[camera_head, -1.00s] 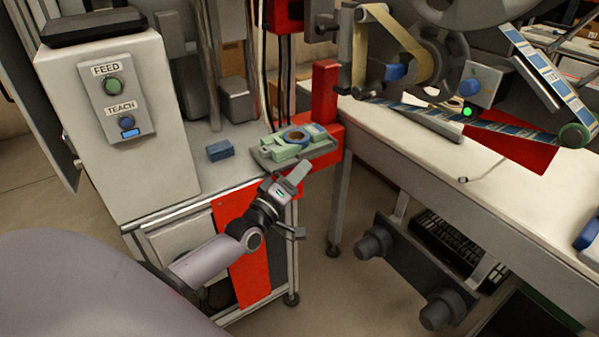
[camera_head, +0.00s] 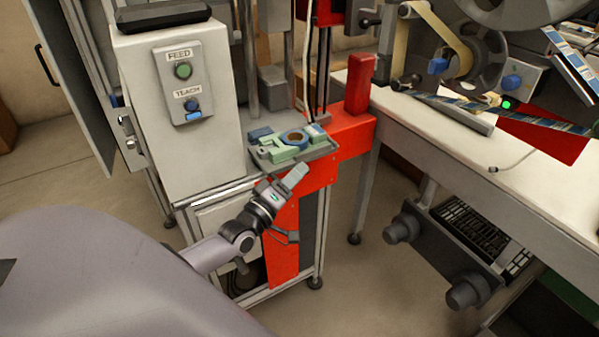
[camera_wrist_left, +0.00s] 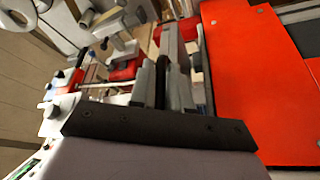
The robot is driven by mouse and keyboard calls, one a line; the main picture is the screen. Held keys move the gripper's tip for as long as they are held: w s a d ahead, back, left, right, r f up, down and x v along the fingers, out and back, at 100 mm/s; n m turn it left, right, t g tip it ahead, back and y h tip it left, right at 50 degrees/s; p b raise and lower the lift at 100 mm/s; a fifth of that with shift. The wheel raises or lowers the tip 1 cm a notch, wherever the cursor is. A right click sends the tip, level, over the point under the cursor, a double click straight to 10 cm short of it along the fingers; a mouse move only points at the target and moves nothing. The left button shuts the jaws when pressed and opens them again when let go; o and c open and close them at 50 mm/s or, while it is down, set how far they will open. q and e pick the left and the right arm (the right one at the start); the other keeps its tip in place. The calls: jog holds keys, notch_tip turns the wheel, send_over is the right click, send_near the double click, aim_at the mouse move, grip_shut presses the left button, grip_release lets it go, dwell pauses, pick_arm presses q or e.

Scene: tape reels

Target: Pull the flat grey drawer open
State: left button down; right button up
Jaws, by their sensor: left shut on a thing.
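The flat grey drawer (camera_head: 322,152) looks like a thin tray at the cabinet's front edge. It carries a pale green fixture (camera_head: 283,153) and a blue-and-brown ring (camera_head: 294,137). My left gripper (camera_head: 293,176) is at the drawer's near side, shut. The exact contact is hidden in the head view. My right gripper is in neither view.
A blue block (camera_head: 260,133) lies behind the drawer. A red bracket (camera_head: 357,130) is close on the right, with a white bench (camera_head: 450,150) beyond. Open floor lies in front.

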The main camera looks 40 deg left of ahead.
pick_arm(q)
jog(key=shift+s, duration=0.1)
dwell(0.3)
jog(key=c, duration=1.4)
grip_release()
jog(key=shift+c, duration=0.2)
jog(key=v, duration=0.7)
jog(key=shift+s+d, duration=0.1)
jog(key=s+d+f+m+g+p, duration=0.2)
jog(key=s+d+m+g+p, duration=0.3)
jog(key=s+d+m, duration=0.2)
jog(key=s+d+f+m+g+h+p, duration=0.1)
jog(key=s+d+f+m+g+p, duration=0.2)
jog(key=s+d+m+g+p, duration=0.2)
jog(key=s+d+m, duration=0.1)
jog(key=s+d, duration=0.2)
jog(key=d, duration=0.1)
jog(key=shift+f+m, duration=0.3)
jog(key=shift+m, duration=0.1)
